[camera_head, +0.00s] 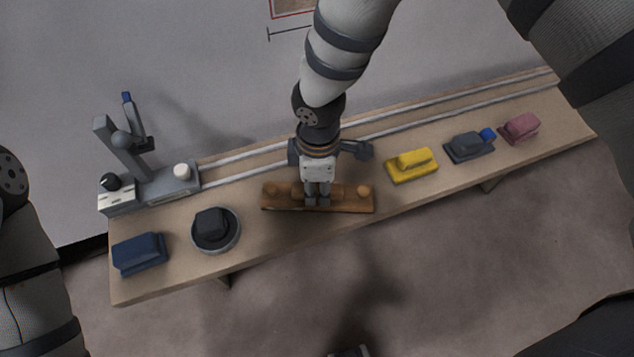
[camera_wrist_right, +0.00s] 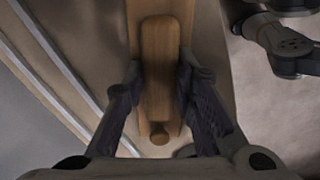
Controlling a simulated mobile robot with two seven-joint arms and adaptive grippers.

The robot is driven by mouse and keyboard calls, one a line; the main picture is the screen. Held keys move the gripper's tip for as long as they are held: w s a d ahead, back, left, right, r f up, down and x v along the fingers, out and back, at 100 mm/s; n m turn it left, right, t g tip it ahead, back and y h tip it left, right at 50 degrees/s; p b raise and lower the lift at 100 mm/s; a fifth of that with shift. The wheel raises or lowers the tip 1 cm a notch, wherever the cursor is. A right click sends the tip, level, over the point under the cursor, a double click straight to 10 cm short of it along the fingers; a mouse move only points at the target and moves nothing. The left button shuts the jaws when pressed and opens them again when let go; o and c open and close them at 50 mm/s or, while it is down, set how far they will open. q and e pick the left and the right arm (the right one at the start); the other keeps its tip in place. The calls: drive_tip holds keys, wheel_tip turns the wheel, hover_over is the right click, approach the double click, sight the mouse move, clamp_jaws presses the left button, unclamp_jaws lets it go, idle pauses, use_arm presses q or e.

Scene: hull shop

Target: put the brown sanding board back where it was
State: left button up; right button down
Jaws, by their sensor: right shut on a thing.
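The brown sanding board (camera_head: 352,199) is a long wooden board with a grip bar and round knobs on top. It lies lengthwise along the bench, between the round dish and the yellow block, on or just above the surface; I cannot tell which. My right gripper (camera_head: 317,200) points down at its middle and is shut on it. In the right wrist view the fingers (camera_wrist_right: 157,85) stand on both sides of the board's grip bar (camera_wrist_right: 160,50).
The narrow bench (camera_head: 280,240) carries two rails at its back. A blue block (camera_head: 140,254) and a round dish (camera_head: 228,236) with a dark block stand left. A grey stand (camera_head: 125,150) is behind them. Yellow (camera_head: 412,166), grey (camera_head: 466,147) and pink blocks (camera_head: 520,127) stand right.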

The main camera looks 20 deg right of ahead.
drive_tip(key=c, duration=1.3)
unclamp_jaws()
